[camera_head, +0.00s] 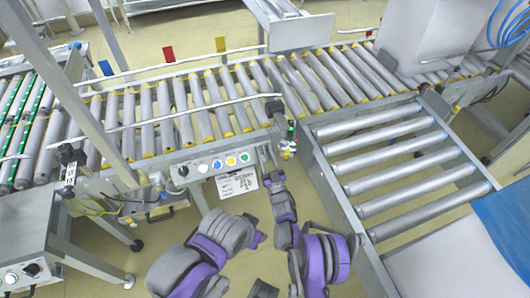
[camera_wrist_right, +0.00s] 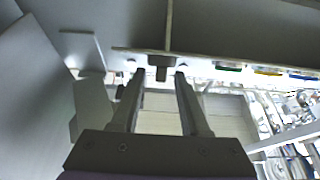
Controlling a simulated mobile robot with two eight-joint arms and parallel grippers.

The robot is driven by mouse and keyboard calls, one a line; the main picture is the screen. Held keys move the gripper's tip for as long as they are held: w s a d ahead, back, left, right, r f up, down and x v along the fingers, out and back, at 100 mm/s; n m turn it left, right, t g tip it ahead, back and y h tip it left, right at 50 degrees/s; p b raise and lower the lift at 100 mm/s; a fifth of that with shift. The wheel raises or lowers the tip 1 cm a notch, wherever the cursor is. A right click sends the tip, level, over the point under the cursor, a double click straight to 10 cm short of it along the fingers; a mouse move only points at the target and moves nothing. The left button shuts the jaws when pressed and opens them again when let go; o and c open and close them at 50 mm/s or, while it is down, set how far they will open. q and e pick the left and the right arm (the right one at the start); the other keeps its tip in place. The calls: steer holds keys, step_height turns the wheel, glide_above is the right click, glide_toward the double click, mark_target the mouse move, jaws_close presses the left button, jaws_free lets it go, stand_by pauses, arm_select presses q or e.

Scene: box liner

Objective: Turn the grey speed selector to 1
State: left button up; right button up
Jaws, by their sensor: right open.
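My right gripper (camera_head: 268,158) reaches up to the front of the conveyor, right of the row of coloured buttons. In the right wrist view my right gripper (camera_wrist_right: 158,78) is open, with two separate dark fingers. A small dark grey T-shaped piece (camera_wrist_right: 161,68), which looks like the selector, hangs between the fingertips with gaps at both sides. Its number setting cannot be read. In the head view a dark round knob (camera_head: 183,171) sits at the left end of the button panel; I cannot tell whether it is the same piece. My left gripper does not show.
White, blue, green and yellow buttons (camera_head: 224,162) line the panel, above a printed label (camera_head: 236,182). A cluster of small coloured parts (camera_head: 288,146) stands close right of my right gripper. Roller conveyors (camera_head: 390,143) lie behind and to the right.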

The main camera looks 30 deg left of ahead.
jaws_close()
stand_by(0.4)
steer(key=n+g+y+b, duration=0.1)
steer(key=n+g+b, duration=0.1)
steer(key=n+g+y+b, duration=0.1)
steer(key=n+g+b, duration=0.1)
steer(key=n, duration=0.1)
steer(key=shift+w+d+f+g+y, duration=0.1)
steer(key=shift+w+f+g+y, duration=0.1)
steer(key=shift+g+y, duration=0.15)
steer(key=n+g+y+b, duration=0.1)
steer(key=n+g+b, duration=0.1)
steer(key=n+g, duration=0.1)
steer(key=shift+r, duration=0.1)
steer(key=shift+r+n+g+b, duration=0.15)
steer(key=shift+n+g+b, duration=0.45)
steer(key=shift+n+g, duration=0.6)
steer(key=shift+g, duration=0.25)
jaws_free()
